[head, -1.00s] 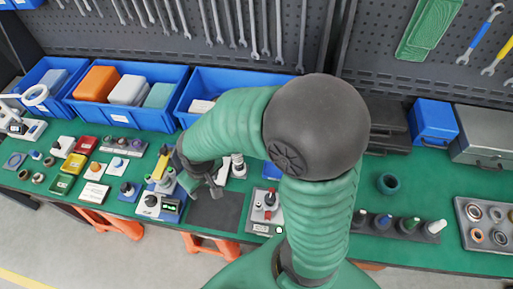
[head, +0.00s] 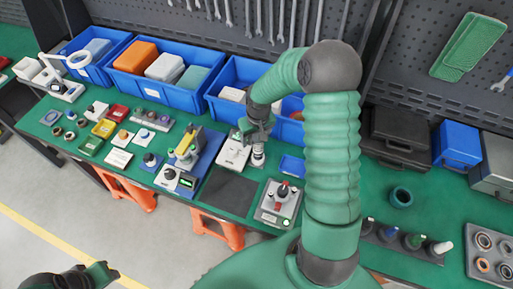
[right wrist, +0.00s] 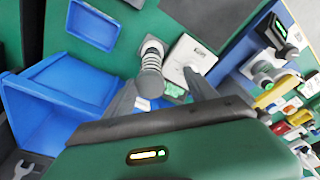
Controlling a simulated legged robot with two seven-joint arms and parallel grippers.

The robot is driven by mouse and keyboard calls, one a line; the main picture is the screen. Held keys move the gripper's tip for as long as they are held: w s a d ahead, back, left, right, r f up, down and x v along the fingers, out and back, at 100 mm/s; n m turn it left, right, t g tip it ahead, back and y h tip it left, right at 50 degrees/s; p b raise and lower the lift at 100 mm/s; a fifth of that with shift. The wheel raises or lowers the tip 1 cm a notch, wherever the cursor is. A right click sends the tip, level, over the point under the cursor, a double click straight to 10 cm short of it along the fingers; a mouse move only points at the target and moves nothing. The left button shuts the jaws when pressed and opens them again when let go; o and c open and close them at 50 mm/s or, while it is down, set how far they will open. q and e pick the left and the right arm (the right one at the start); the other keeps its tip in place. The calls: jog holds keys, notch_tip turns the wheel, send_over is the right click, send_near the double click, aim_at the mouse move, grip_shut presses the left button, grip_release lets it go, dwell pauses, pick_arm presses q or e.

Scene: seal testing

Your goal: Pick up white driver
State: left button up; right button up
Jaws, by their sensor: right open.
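A white-topped driver (head: 441,247) stands at the right end of a dark rack (head: 428,257) near the table's front edge, at lower right in the head view. Green- and blue-topped pieces stand beside it. My right gripper (head: 250,130) is well to the left of the rack, over the table by the blue bins. In the right wrist view my right gripper (right wrist: 165,95) is open, with a ribbed grey cylinder (right wrist: 150,58) and a white box (right wrist: 190,55) beyond its fingers. Part of my left gripper (head: 104,274) shows at lower left, off the table; its jaws are unclear.
Blue bins (head: 198,98) line the back of the table. A device with a red knob (head: 283,192) and a dark mat (head: 230,192) lie ahead. A green ring (head: 401,197) and a tray of rings (head: 470,262) flank the rack. My right arm crosses the middle.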

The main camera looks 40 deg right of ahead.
aim_at(257, 144)
jog(key=shift+s+f, duration=0.1)
jog(key=shift+f, duration=0.4)
jog(key=d+f, duration=0.2)
jog(key=f, duration=0.1)
jog(key=f+p, duration=0.1)
jog(key=f, duration=0.1)
jog(key=shift+w+d+f, duration=0.15)
jog(key=shift+w+d, duration=0.25)
jog(key=shift+d, duration=0.15)
jog(key=shift+s+a, duration=0.1)
jog(key=shift+a, duration=0.25)
jog(key=shift+c, duration=1.3)
jog(key=shift+a+r, duration=0.4)
jog(key=shift+a, duration=0.1)
jog(key=c, duration=0.5)
jog(key=shift+c, duration=2.3)
jog(key=shift+s+d+f, duration=0.1)
jog(key=shift+d, duration=0.25)
grip_shut()
pick_arm(q)
jog(key=shift+s+d+r, duration=0.25)
jog(key=shift+d+r, duration=0.2)
jog(key=shift+r, duration=0.2)
